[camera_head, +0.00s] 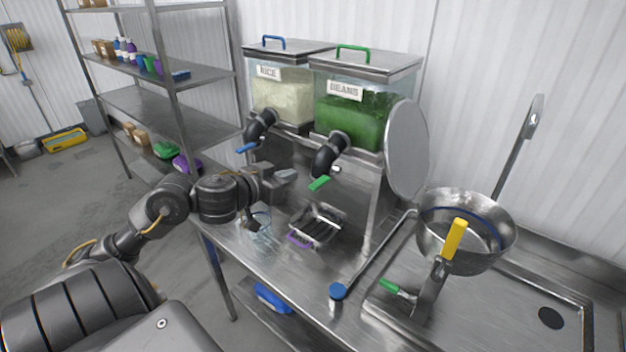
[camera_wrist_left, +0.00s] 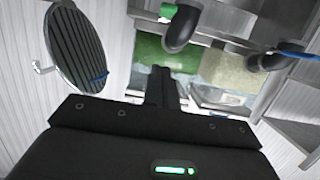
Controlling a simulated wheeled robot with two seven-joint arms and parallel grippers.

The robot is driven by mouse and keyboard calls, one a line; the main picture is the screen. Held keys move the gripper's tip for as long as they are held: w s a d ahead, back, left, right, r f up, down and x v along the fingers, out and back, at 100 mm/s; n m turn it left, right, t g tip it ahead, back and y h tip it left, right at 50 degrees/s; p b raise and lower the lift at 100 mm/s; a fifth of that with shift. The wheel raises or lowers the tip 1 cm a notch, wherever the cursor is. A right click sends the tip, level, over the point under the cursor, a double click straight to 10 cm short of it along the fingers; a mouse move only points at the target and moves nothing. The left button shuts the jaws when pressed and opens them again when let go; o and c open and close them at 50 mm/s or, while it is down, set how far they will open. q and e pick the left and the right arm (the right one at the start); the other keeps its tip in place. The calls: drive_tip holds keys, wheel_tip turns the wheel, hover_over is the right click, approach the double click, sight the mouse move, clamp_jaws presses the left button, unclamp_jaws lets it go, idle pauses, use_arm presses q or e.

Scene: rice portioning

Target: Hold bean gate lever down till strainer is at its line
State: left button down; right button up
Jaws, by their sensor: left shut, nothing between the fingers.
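The clear beans bin (camera_head: 349,118), full of green beans, stands on a steel stand and also shows in the left wrist view (camera_wrist_left: 150,57). Its black spout (camera_head: 331,153) carries the green gate lever (camera_head: 319,183), which also shows at the top of the wrist view (camera_wrist_left: 167,12). My left gripper (camera_head: 289,180) is shut and empty, left of the green lever and apart from it; its fingers (camera_wrist_left: 162,88) show dark in the wrist view. A round steel bowl (camera_head: 465,255) with a blue line inside, possibly the strainer, sits at the right; its inside looks empty. My right gripper is out of view.
The rice bin (camera_head: 280,100) with its blue lever (camera_head: 246,148) stands to the left. A small steel rack with a purple handle (camera_head: 299,240) and a clear container (camera_head: 259,224) sit on the counter. A round steel disc (camera_head: 407,150) stands right of the beans bin.

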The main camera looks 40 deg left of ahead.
use_arm(q)
hover_over(313, 186)
drive_tip(key=shift+w+f, duration=0.25)
drive_tip(key=shift+f, duration=1.9)
drive_tip(key=shift+s+f+p, duration=0.25)
drive_tip(key=shift+f+p, duration=0.05)
drive_tip(key=shift+f, duration=0.55)
drive_tip(key=shift+w+f, duration=0.1)
drive_tip(key=shift+f, duration=0.1)
